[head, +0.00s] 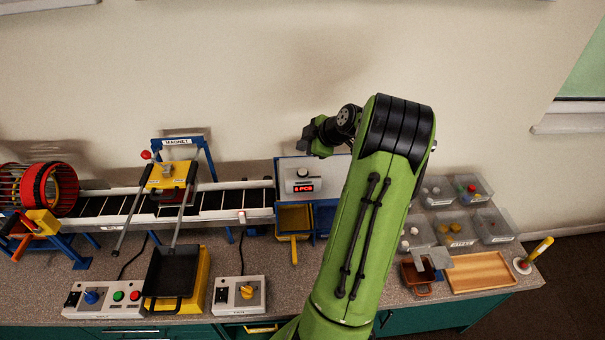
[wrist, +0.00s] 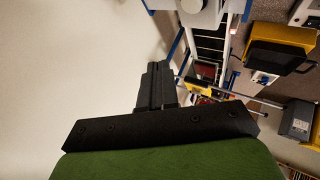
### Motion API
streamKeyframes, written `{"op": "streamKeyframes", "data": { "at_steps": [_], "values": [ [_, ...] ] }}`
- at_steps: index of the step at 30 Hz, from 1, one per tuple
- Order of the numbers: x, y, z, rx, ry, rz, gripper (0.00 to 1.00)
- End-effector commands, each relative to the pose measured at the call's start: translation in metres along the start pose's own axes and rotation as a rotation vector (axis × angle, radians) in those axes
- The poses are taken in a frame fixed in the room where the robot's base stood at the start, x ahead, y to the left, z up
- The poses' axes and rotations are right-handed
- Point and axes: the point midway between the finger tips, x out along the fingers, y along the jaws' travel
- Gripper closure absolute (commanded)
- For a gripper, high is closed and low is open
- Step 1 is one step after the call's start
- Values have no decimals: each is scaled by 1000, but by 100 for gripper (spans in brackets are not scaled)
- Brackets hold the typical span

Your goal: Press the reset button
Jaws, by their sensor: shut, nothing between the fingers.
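No label reading "reset" is legible. A grey counter unit (head: 327,169) stands at the right end of the conveyor, with a red lit display (head: 303,188) and a small round button or knob (head: 302,173) above it. My gripper (head: 306,141) is shut and empty, raised above the counter unit near the wall. In the wrist view my gripper (wrist: 156,85) points up the picture, touching nothing.
A conveyor (head: 205,203) runs along the bench under a blue magnet frame (head: 207,155). A second box with a yellow knob (head: 247,292) stands at the front. Clear bins (head: 497,226) and a wooden tray (head: 480,272) are at the right. My arm hides part of the bench middle.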

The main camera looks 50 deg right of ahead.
Motion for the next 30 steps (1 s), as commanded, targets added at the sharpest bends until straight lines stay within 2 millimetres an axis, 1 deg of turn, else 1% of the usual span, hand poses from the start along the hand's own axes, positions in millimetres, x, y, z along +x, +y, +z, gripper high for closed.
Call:
{"op": "streamKeyframes", "data": {
  "at_steps": [1,3,9,12,30],
  "values": [
    [9,-7,7,2,0,-2,100],
    [17,-12,12,3,0,-1,100],
    [38,-28,28,0,-1,0,100],
    [44,-32,32,0,-1,0,100],
    [42,-31,31,1,-1,0,100]
  ]
}}
